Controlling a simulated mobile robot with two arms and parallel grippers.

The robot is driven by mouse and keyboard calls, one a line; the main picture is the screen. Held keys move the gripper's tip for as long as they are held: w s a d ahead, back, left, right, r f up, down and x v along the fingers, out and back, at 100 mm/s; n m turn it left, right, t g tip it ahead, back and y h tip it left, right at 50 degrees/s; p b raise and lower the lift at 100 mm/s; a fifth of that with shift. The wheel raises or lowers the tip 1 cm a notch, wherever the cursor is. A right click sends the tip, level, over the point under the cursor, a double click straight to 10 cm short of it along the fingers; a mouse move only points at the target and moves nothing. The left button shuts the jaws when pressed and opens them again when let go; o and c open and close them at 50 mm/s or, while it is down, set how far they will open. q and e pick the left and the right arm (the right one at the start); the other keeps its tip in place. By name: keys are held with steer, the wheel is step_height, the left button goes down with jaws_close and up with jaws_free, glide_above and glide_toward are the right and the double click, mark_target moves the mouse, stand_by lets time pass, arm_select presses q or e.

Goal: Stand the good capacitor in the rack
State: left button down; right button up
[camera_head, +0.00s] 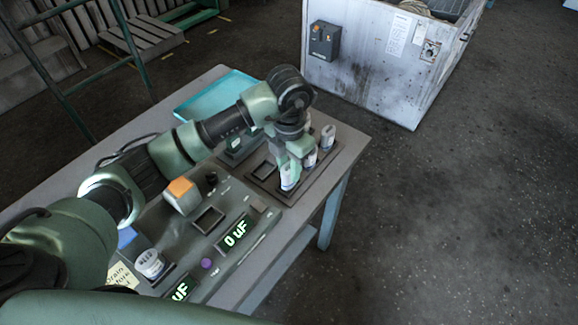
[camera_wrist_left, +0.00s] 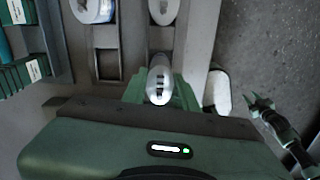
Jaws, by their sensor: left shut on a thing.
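My left gripper (camera_head: 288,163) is shut on a white-and-silver capacitor (camera_head: 288,178), held upright over the near part of the dark rack (camera_head: 262,190). In the left wrist view the same capacitor (camera_wrist_left: 158,80) sits between the green fingers, its top end showing. I cannot tell whether its base touches the rack. Two other capacitors, one (camera_head: 328,136) at the far corner and one (camera_head: 311,158) closer, stand beside the gripper. Another capacitor (camera_head: 149,264) stands at the near left of the table. What looks like my right gripper (camera_wrist_left: 262,103) shows small in the left wrist view; its jaws are unclear.
A test panel with a "0 uF" display (camera_head: 235,232) and an empty square socket (camera_head: 208,219) lies left of the rack. A teal tray (camera_head: 213,92) lies at the back. The floor right of the table is clear.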

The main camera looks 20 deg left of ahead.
stand_by(0.4)
arm_select(q)
steer(key=shift+f+b, duration=0.7)
steer(key=shift+f, duration=0.15)
steer(key=c, duration=1)
jaws_free()
steer(key=shift+r, duration=0.15)
step_height(320, 180, up, 6)
steer(key=shift+r+b, duration=0.1)
steer(key=shift+b, duration=0.85)
steer(key=shift+r, duration=0.7)
